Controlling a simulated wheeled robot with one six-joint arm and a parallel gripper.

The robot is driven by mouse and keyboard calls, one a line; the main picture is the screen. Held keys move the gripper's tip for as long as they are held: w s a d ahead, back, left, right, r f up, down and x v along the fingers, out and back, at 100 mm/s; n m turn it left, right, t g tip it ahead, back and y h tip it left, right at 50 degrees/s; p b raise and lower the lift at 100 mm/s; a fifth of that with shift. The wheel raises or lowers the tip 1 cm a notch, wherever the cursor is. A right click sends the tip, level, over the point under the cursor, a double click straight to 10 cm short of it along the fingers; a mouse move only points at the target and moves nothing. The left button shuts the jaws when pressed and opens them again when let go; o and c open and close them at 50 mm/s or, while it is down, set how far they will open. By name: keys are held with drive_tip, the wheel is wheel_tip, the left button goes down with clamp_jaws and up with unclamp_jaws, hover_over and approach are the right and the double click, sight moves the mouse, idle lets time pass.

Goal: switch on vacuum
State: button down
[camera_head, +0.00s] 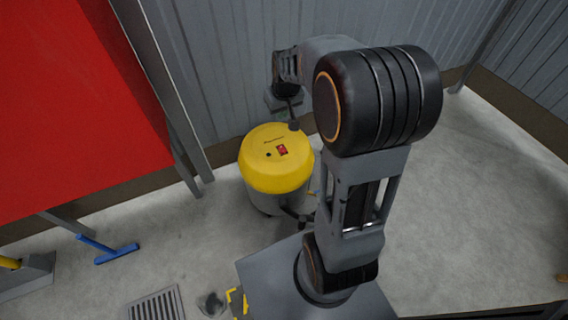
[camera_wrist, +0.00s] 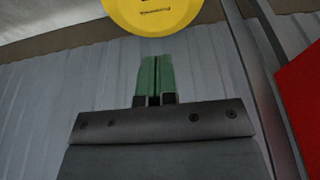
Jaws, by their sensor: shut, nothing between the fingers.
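The vacuum (camera_head: 262,172) stands on the floor near the grey wall, with a yellow domed top and a grey body. A red switch (camera_head: 282,150) sits on its top, with a small black spot beside it. In the wrist view the yellow top (camera_wrist: 150,12) shows only in part, at the upper edge, and the switch is out of frame. My gripper (camera_wrist: 157,58) is shut and empty, its green fingers pressed together just short of the yellow top in the picture. In the head view my wrist is behind the vacuum, close to the wall; the fingertips are hard to make out there.
A large red panel (camera_head: 70,100) on grey legs stands at the left; it also shows in the wrist view (camera_wrist: 302,105). A blue tool (camera_head: 108,250) and a floor grate (camera_head: 155,304) lie at lower left. Corrugated walls (camera_head: 235,50) close the back. The floor at right is clear.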

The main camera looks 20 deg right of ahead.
drive_tip(key=b, duration=0.6)
hover_over(284, 151)
drive_tip(key=s, duration=0.2)
wheel_tip(284, 151, down, 13)
drive_tip(key=shift+r+p, duration=0.1)
drive_tip(key=shift+p, duration=0.2)
drive_tip(key=b+x, duration=0.1)
drive_tip(key=x, duration=0.3)
drive_tip(key=b+x, duration=0.2)
drive_tip(key=x, duration=0.2)
drive_tip(key=s+b+x, duration=0.1)
drive_tip(key=b+x, duration=0.1)
drive_tip(key=x, duration=0.2)
drive_tip(key=shift+f, duration=0.25)
drive_tip(key=shift+s+f+b, duration=0.2)
drive_tip(key=shift+f+b, duration=0.25)
drive_tip(key=shift+f, duration=0.4)
drive_tip(key=shift+s+f, duration=0.1)
drive_tip(key=shift+f, duration=0.2)
drive_tip(key=shift+r, duration=0.15)
